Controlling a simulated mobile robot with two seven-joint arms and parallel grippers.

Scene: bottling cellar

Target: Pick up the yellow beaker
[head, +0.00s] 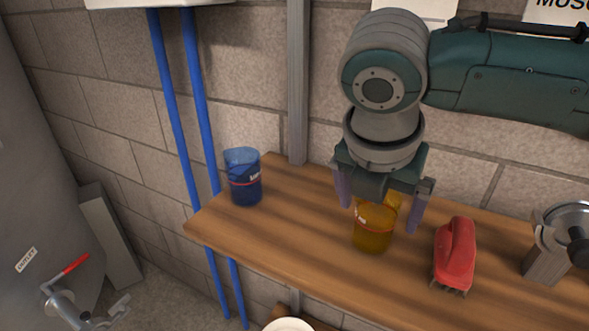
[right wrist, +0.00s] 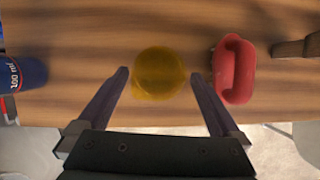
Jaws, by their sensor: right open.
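The yellow beaker (head: 373,233) stands upright on the wooden shelf, below my right gripper (head: 381,213) in the head view. The gripper is open, pointing down, with one finger on each side of the beaker's upper part as pictured. In the right wrist view the yellow beaker (right wrist: 158,73) is seen from above, just past the gap between the open fingertips (right wrist: 158,75). I cannot tell whether a finger touches it. The gripper holds nothing. My left gripper is in neither view.
A blue beaker (head: 243,178) stands near the shelf's left end. A red-handled brush (head: 455,254) lies close to the right of the yellow beaker. A metal device with a wheel (head: 566,238) is farther right. The wooden shelf (head: 296,220) is bare between the beakers. A block wall stands behind.

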